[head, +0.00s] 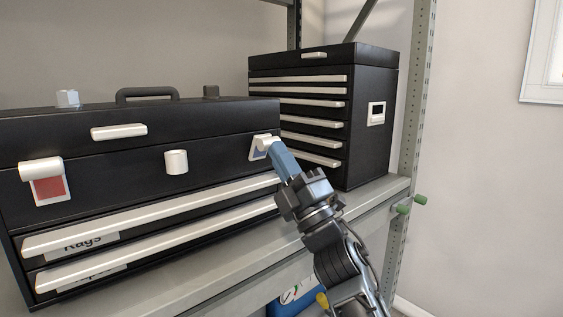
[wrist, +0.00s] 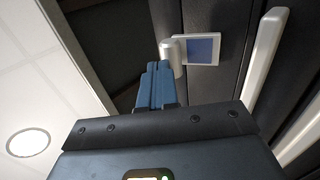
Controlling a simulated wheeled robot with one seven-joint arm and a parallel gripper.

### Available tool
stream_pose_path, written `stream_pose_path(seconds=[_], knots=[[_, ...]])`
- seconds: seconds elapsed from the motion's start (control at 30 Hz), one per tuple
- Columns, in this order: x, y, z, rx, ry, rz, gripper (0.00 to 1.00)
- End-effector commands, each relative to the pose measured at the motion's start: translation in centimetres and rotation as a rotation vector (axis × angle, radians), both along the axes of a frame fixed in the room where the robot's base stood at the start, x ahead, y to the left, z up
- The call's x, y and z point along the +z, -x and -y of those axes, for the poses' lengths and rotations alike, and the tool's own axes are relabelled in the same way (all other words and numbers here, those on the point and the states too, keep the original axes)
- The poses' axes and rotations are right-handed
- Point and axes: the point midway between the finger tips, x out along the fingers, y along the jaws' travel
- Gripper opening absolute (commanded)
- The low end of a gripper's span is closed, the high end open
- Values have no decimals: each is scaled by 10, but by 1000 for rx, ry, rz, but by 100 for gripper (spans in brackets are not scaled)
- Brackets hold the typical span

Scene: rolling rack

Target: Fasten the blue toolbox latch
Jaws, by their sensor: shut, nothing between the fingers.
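The blue latch (head: 258,152) is on the right of the front of a black toolbox (head: 100,160). It has a light metal knob or flap with a blue plate beneath. In the wrist view the blue plate (wrist: 204,48) shows beside the pale cylindrical part (wrist: 172,56). My gripper (head: 270,146) is shut and empty, its blue fingers at the latch and seeming to touch or nearly touch the pale part. In the wrist view my gripper (wrist: 156,66) ends right below that part. The fingers partly hide the latch in the head view.
A red latch (head: 48,188) is at the toolbox's left, with a white knob (head: 176,162) between. Two drawers with long handles lie below. A second black drawer chest (head: 370,130) stands behind on the grey shelf (head: 375,195). A rack post (head: 415,110) rises at right.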

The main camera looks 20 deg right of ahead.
Motion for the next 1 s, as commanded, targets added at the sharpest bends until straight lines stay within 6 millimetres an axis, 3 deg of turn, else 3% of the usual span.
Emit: stream_pose_path(seconds=[0.5,1.0], knots=[[32,-11,-3,-1,0,1,0],[34,-13,-4,-1,-1,0,0]])
